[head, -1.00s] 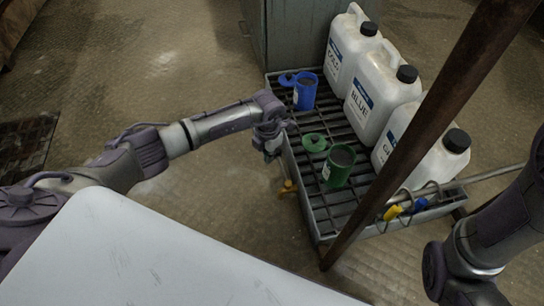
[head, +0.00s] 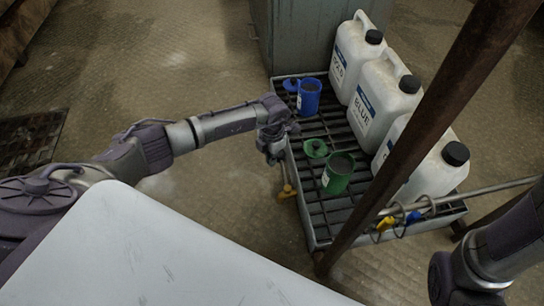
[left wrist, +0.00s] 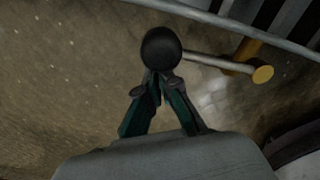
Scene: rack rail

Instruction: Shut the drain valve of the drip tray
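The drip tray (head: 308,221) is a grey metal tray with a dark grating. Its yellow drain valve (head: 287,191) sticks out of the tray's left side, low down. In the left wrist view the valve (left wrist: 262,74) shows at the upper right, with a pale lever (left wrist: 215,63) running left from it to a round black knob (left wrist: 160,47). My left gripper (head: 273,158) is beside the tray's left edge, above the valve. In the left wrist view its fingertips (left wrist: 157,80) are close together at the knob; whether they touch it is unclear. My right gripper is out of view.
Several white jugs (head: 375,100), a blue cup (head: 309,97) and a green cup (head: 338,174) stand on the tray. A rusty post (head: 425,130) rises in front of it. Floor left of the tray is free.

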